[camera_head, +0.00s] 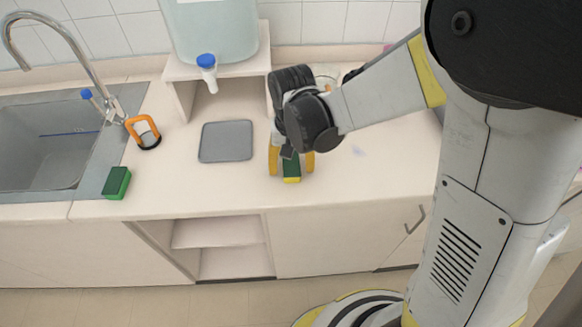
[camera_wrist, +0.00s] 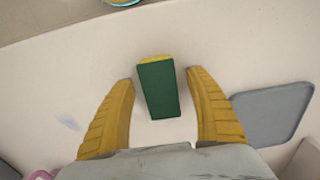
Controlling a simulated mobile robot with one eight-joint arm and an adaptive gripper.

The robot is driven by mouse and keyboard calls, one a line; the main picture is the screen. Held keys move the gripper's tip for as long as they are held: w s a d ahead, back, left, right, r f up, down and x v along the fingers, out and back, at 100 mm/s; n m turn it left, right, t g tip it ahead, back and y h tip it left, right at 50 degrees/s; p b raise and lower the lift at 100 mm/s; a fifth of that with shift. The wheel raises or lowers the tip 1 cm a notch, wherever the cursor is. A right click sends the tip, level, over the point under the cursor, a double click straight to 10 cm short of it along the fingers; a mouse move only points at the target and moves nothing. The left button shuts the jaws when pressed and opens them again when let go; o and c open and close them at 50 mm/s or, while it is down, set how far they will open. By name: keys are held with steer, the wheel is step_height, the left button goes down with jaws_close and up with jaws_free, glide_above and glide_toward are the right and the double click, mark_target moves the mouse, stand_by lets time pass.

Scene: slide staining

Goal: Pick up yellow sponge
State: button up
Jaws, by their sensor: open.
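The sponge (camera_head: 291,171) stands on the counter near its front edge, with a dark green face and a yellow side. In the wrist view the sponge (camera_wrist: 158,90) lies between my two yellow fingers, with a gap on each side. My gripper (camera_head: 291,165) is open over the sponge and partly hides it in the head view. In the wrist view my gripper (camera_wrist: 161,75) has its fingertips on either side of the sponge, apart from it. A second green sponge (camera_head: 117,183) sits at the sink's right edge.
A grey tray (camera_head: 226,142) lies left of my gripper and also shows in the wrist view (camera_wrist: 273,114). A water container (camera_head: 212,30) with a blue tap stands on a white stand behind. An orange-handled item (camera_head: 144,131) stands near the sink (camera_head: 50,145). The counter's front right is clear.

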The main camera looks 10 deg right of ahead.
mark_target(297, 166)
steer(key=c, duration=1)
steer(key=shift+r, duration=0.1)
steer(key=shift+r+p, duration=0.35)
steer(key=shift+r, duration=0.2)
steer(key=r+p, duration=0.1)
steer(key=r, duration=0.1)
steer(key=d+r+p, duration=0.1)
steer(key=r, duration=0.1)
steer(key=shift+s+d, duration=0.15)
steer(key=shift+d, duration=0.05)
steer(key=s+d+r+p, duration=0.1)
steer(key=d+r, duration=0.1)
steer(key=d, duration=0.1)
steer(key=d+r+p, duration=0.1)
steer(key=d+r, duration=0.1)
steer(key=d, duration=0.1)
steer(key=s+d+r+p, duration=0.1)
steer(key=d, duration=0.3)
steer(key=shift+s+r, duration=0.35)
steer(key=shift+r, duration=0.05)
